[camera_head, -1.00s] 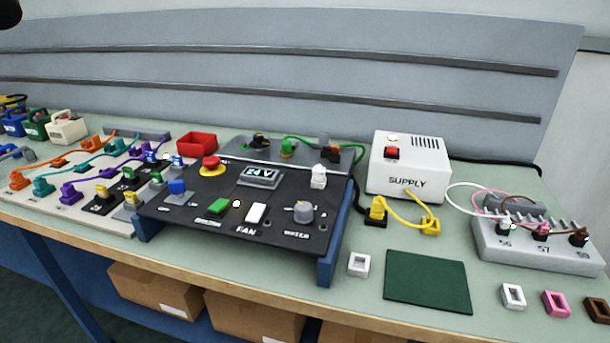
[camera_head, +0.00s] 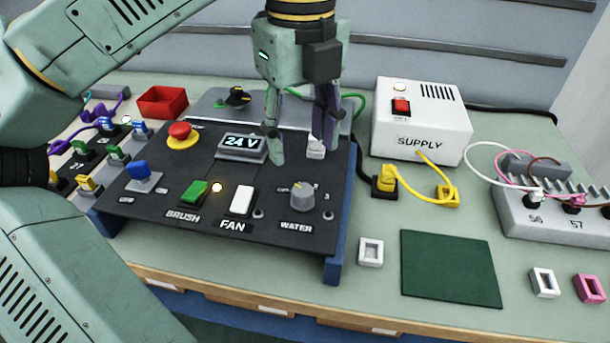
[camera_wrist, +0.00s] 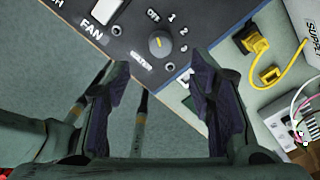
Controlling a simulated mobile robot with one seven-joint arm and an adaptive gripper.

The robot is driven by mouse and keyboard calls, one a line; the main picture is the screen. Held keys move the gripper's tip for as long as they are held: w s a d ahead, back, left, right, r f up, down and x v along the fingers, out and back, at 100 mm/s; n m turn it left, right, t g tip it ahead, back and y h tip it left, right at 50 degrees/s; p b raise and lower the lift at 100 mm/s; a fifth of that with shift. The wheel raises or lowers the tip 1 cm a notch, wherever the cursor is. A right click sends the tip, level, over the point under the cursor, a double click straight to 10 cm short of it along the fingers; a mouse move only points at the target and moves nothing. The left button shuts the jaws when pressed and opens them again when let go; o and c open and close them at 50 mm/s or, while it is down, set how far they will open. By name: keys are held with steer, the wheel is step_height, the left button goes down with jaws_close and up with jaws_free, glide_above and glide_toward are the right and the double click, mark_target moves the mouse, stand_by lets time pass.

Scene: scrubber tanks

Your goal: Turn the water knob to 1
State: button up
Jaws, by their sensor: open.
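The grey water knob (camera_head: 302,194) stands on the right of the black control panel (camera_head: 225,222), above the WATER label. In the wrist view the knob (camera_wrist: 161,44) has a small yellow mark on top and the markings OFF, 1, 2 and 3 around it. I cannot tell for sure which marking it points to. My gripper (camera_head: 298,148) is open and points down, above and behind the knob in the head view. In the wrist view the knob shows just beyond the gap between the fingertips (camera_wrist: 160,68), apart from them. The fingers hold nothing.
The white fan switch (camera_head: 241,200) and green brush switch (camera_head: 194,193) are left of the knob. A red button (camera_head: 181,134) and a 24 V display (camera_head: 241,146) sit behind. The supply box (camera_head: 420,118) with yellow cables stands to the right, near a bare green mat (camera_head: 450,268).

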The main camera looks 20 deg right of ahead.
mark_target(303, 189)
step_height(303, 189, down, 9)
steer(key=shift+p, duration=0.5)
steer(key=shift+c, duration=0.3)
steer(key=c, duration=1.1)
